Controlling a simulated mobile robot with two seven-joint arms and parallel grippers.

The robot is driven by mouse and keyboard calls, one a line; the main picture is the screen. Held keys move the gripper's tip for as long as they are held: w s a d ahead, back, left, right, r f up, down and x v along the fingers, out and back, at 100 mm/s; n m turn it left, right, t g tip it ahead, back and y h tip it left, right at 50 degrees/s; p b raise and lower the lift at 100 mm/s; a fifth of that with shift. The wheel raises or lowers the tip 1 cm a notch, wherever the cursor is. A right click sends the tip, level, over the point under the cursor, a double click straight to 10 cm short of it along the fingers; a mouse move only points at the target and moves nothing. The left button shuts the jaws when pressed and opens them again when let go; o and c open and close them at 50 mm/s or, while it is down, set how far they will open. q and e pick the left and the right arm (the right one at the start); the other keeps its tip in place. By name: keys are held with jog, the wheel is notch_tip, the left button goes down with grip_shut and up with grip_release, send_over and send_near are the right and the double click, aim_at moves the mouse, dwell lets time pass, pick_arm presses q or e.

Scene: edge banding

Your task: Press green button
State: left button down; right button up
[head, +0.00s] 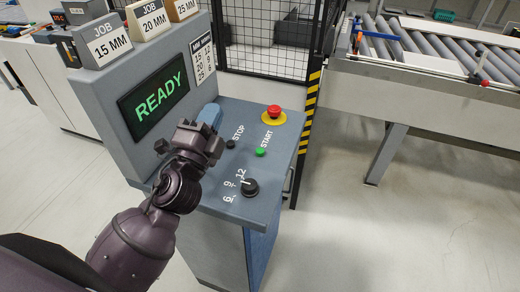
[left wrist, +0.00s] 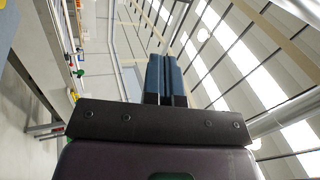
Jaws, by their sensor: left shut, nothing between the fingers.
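The green button (head: 261,152) sits on the sloped top of the grey control console (head: 215,215), beside the START label. My left gripper (head: 211,113) is above the console, to the left of the green button and apart from it in the picture. Its blue fingers are shut together with nothing between them, as the left wrist view also shows (left wrist: 167,75). The green button is not recognisable in the left wrist view. My right gripper is not in view.
A black STOP button (head: 230,144), a red emergency button (head: 274,111) on a yellow base and a black knob (head: 250,187) surround the green button. The screen (head: 158,92) reads READY.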

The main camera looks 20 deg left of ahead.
pick_arm(q)
jog(key=w+d+m+g+h, duration=0.3)
jog(key=d+m+g+h, duration=1.05)
jog(key=m, duration=1.45)
jog(key=w+a+f+m+y, duration=0.5)
jog(key=w+y, duration=0.3)
jog(key=y, duration=0.2)
jog(key=shift+a+f+g+y, duration=0.35)
jog(key=shift+a+f, duration=0.15)
jog(key=shift+a, duration=0.4)
jog(key=shift+s, duration=0.1)
